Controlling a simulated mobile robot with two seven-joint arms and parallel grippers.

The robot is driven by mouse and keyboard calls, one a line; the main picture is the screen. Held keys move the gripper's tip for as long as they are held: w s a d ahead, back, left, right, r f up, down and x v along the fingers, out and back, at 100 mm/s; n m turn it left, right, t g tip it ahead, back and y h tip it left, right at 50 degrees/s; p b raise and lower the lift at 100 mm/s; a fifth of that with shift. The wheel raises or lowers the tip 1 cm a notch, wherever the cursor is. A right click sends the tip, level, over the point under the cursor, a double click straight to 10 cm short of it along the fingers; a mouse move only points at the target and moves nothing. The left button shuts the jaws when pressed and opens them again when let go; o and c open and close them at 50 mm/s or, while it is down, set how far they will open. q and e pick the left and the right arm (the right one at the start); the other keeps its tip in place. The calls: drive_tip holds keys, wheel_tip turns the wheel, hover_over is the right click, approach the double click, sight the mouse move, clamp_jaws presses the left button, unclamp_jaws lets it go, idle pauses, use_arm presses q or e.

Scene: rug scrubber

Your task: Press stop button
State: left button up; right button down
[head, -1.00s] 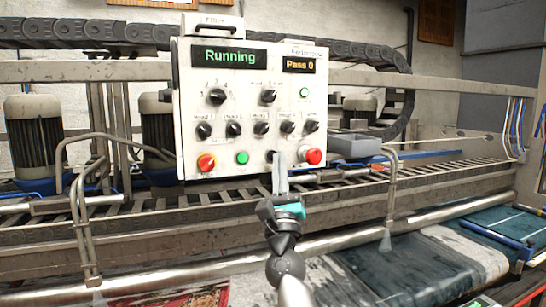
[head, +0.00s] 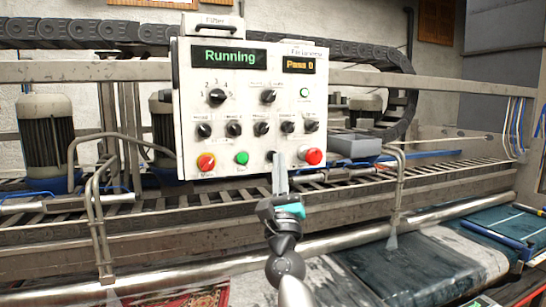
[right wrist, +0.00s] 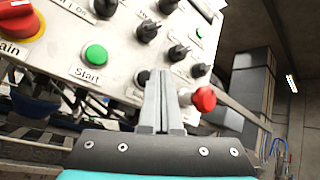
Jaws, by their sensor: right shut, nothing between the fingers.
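The white control panel (head: 262,75) faces me, its left display reading "Running" and its right display "Pass 0". A red round button (head: 313,157) sits at its lower right; it also shows in the right wrist view (right wrist: 204,99), just right of the fingertips. I cannot read its label. A green button (head: 242,158), labelled "Start" in the right wrist view (right wrist: 95,55), sits further left. My right gripper (head: 279,158) is shut and empty, its fingertips pointing up at the panel's lower edge, left of the red button. I cannot tell the gap to the panel. My left gripper is not in view.
A red and yellow main switch (head: 206,162) is at the panel's lower left. Several black knobs (head: 261,129) fill the middle. Metal rails and a bent pipe (head: 396,190) stand below and right of the panel. Wet rugs (head: 440,262) lie lower right.

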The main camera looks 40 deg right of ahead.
drive_tip(key=shift+w, duration=0.15)
drive_tip(key=shift+w+d+b, duration=0.1)
drive_tip(key=shift+w+b, duration=0.2)
drive_tip(key=shift+w+d+b, duration=0.1)
drive_tip(key=shift+w+b, duration=0.2)
drive_tip(key=shift+w, duration=0.05)
idle(0.8)
drive_tip(key=shift+s, duration=0.15)
drive_tip(key=shift+s+a+p, duration=0.2)
drive_tip(key=shift+s+p, duration=0.2)
drive_tip(key=shift+s, duration=0.25)
